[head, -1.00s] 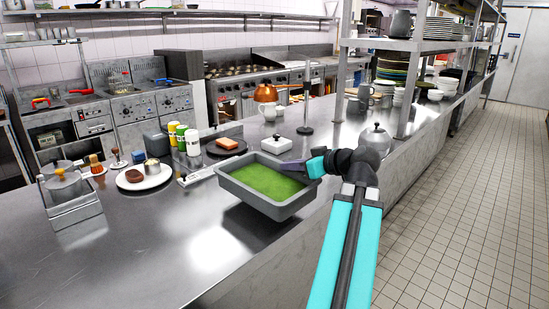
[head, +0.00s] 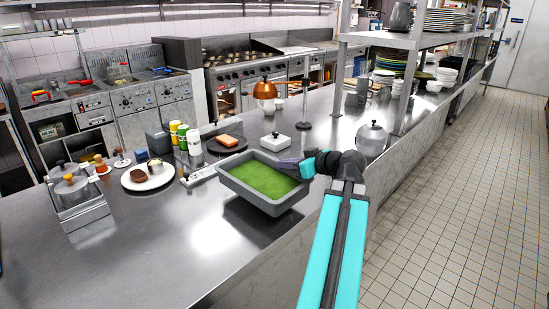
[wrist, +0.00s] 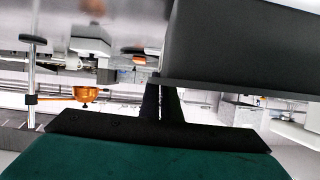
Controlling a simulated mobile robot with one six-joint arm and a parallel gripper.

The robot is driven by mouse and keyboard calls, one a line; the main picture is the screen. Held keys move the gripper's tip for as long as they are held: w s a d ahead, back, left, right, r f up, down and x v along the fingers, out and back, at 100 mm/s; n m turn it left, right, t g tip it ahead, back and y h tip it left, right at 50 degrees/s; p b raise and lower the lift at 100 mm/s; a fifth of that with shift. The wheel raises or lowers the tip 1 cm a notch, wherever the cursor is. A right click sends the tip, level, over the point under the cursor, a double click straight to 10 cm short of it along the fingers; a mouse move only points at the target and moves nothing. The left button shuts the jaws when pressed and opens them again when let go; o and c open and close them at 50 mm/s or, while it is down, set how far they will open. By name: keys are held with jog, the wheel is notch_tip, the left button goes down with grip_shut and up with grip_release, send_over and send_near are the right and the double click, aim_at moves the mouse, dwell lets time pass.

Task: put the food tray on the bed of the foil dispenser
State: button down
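The food tray (head: 222,178) is a dark grey rectangular pan filled with green food. It hangs level above the steel counter, with a shadow below it. My gripper (head: 300,168) is shut on the tray's right rim. In the wrist view the tray's dark wall (wrist: 245,45) fills the upper right, and my gripper's fingers (wrist: 161,98) meet its lower edge. A low, long pale-grey device (head: 199,176) lies on the counter just left of the tray. I cannot tell for certain whether it is the foil dispenser; its right end is close to the tray.
Behind the tray are a white lidded dish (head: 275,142), a dark plate (head: 212,146) with orange food and several bottles. A cloche (head: 371,139) and shelf post are right. The front-left counter is bare.

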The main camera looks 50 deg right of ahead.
jog(key=w+d+p, duration=0.5)
jog(key=w+p, duration=0.1)
jog(key=w, duration=0.2)
jog(key=shift+w+d+f, duration=0.2)
jog(key=shift+d+f, duration=0.05)
jog(key=shift+f, duration=0.15)
dwell(0.3)
jog(key=shift+f, duration=0.15)
jog(key=shift+f+p, duration=0.7)
jog(key=shift+f, duration=0.9)
jog(key=shift+f, duration=0.1)
jog(key=c, duration=2)
grip_release()
jog(key=shift+s, duration=0.1)
